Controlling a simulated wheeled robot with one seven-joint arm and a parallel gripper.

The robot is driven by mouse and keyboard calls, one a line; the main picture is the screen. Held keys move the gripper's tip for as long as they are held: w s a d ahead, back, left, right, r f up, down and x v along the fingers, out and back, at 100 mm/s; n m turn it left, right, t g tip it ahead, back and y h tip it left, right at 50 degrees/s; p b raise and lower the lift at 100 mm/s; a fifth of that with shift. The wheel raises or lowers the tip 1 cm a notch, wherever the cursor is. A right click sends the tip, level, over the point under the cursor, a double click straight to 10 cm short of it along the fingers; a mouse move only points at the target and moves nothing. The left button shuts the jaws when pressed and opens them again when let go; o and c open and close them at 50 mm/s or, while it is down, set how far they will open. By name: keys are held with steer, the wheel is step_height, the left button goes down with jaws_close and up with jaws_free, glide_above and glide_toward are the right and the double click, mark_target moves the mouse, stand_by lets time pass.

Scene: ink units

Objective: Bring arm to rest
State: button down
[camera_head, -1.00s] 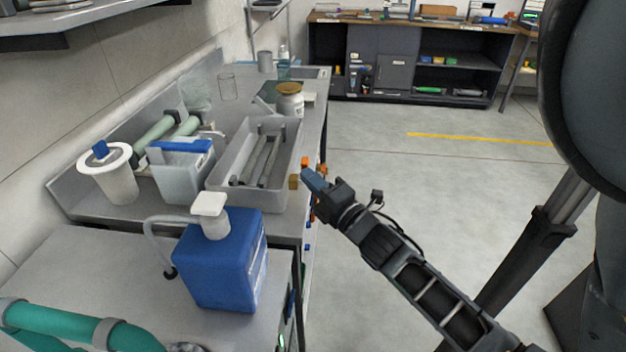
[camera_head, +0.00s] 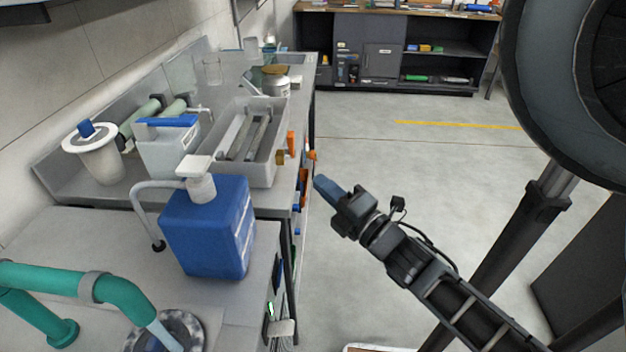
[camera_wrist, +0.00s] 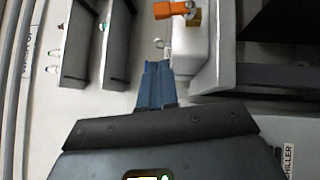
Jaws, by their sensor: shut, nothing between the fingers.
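My gripper (camera_head: 326,187) is on the end of my arm, which reaches up and left from the lower right in the head view. Its blue fingers are shut with nothing between them. The gripper is in the open space just right of the bench, apart from the grey tray (camera_head: 262,172) on it.
A blue canister (camera_head: 205,230) stands on the near bench, with a teal pipe (camera_head: 50,278) at its left. A white tub (camera_head: 165,150) and a lidded jar (camera_head: 98,158) stand further back. Dark cabinets (camera_head: 385,62) line the far wall.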

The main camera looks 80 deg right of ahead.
steer(key=shift+s+a, duration=0.3)
steer(key=shift+s, duration=0.05)
stand_by(0.4)
